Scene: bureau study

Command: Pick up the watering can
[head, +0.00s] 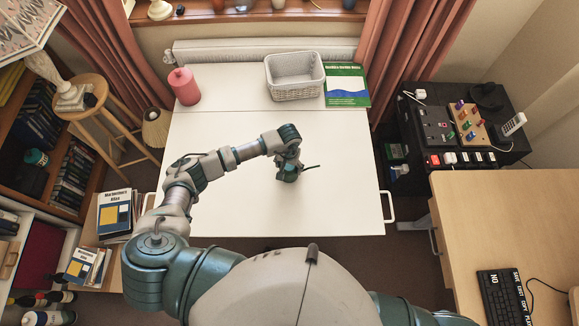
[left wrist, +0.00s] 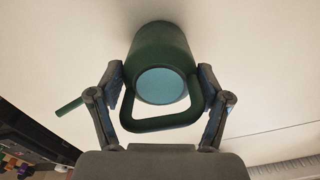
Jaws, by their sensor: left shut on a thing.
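The dark green watering can (left wrist: 160,45) has a teal-blue round opening, a loop handle and a thin spout. In the left wrist view it lies between the fingers of my left gripper (left wrist: 160,80), which is shut on it. In the head view my left gripper (head: 290,172) is over the middle of the white table (head: 225,210). There the can is mostly hidden by the gripper, and its dark spout (head: 310,167) points right. I cannot tell whether the can touches the table. My right gripper is not in view.
A pink canister (head: 184,86), a white basket (head: 294,92) and a green book (head: 347,78) are at the table's back. The table around my gripper is clear. A stool (head: 92,108) stands left; a wooden desk (head: 500,220) with a keyboard (head: 503,298) is right.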

